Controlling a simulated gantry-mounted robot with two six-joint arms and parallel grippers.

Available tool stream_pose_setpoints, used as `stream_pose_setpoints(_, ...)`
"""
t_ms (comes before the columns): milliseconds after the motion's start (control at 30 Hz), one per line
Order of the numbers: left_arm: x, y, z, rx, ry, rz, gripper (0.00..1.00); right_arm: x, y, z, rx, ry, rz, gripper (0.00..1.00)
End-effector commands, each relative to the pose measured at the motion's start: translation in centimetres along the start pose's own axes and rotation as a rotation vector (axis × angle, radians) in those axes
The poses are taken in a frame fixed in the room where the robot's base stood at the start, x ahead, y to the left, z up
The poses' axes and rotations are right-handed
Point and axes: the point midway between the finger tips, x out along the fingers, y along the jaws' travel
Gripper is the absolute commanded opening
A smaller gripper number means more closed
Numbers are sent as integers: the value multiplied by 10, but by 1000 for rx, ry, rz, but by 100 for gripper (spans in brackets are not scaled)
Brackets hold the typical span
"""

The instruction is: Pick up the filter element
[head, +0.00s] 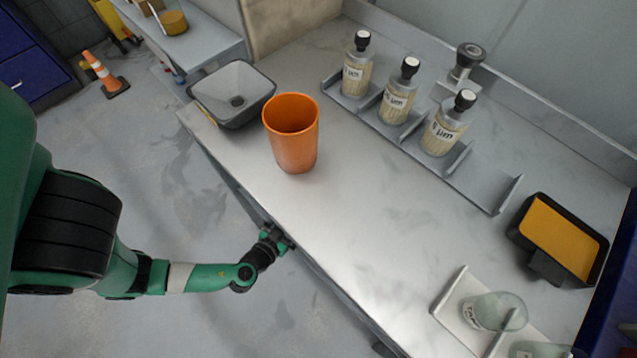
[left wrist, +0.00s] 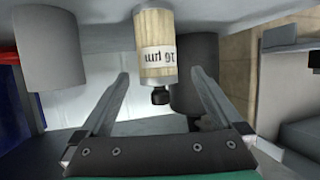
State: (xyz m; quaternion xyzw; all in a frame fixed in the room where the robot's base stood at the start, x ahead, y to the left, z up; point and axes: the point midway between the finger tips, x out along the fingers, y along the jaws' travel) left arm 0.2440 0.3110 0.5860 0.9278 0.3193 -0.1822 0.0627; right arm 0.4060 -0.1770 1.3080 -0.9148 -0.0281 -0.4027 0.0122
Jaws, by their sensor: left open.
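Several pale, pleated filter elements with black caps and "µm" labels stand in a grey rack at the back of the table: a left one (head: 357,68), a middle one (head: 397,92) and a right one (head: 440,130). My left gripper (head: 283,240) is at the table's front edge, well apart from them. In the left wrist view it is open (left wrist: 165,90), with nothing between its fingers. A labelled filter element (left wrist: 154,50) appears upside down there, beyond the fingers; I cannot tell which one it is. My right gripper is not in view.
An orange cup (head: 294,145) and a grey basin (head: 225,110) stand at the table's left end. A black-rimmed orange tray (head: 562,235) and a clear beaker (head: 493,311) are at the right. Grey cylinders (left wrist: 47,55) flank the filter in the wrist view. The table's middle is clear.

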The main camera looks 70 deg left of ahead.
Motion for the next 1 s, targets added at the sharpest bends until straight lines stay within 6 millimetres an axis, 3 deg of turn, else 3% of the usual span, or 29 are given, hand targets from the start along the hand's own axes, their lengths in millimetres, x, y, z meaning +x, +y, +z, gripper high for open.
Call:
stream_pose_setpoints(167, 8, 0, 0, -3, -1, -4, 100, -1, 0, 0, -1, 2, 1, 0)
stream_pose_setpoints(500, 57, 0, -1, -4, 1, -5, 100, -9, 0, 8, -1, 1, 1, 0)
stream_pose_setpoints(767, 68, 2, -2, -1, 0, 0, 100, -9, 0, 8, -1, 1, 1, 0)
stream_pose_setpoints(1000, 107, 4, -3, -3, 2, -3, 100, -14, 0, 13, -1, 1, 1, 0)
